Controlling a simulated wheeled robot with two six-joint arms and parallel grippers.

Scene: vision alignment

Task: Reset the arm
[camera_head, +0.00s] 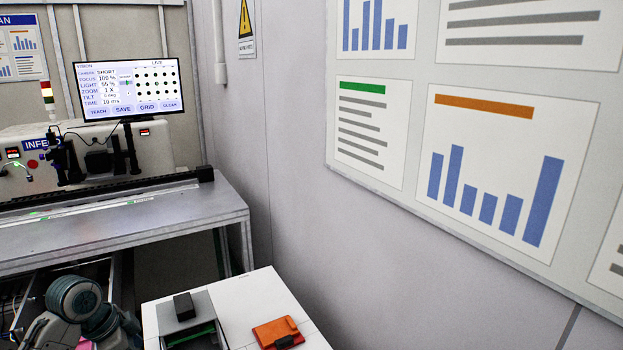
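Part of my grey jointed arm (88,308) shows at the bottom left, in front of the grey workbench. Its rounded joints are folded close together, and the rest of it is cut off by the bottom edge of the picture. Neither gripper can be seen, so what they hold is hidden.
A white table (255,292) at the bottom centre carries a grey box with a green inside (190,325) and an orange object (278,332). The grey workbench (130,225) with a vision monitor (130,88) stands behind. A grey wall (300,200) closes the right side.

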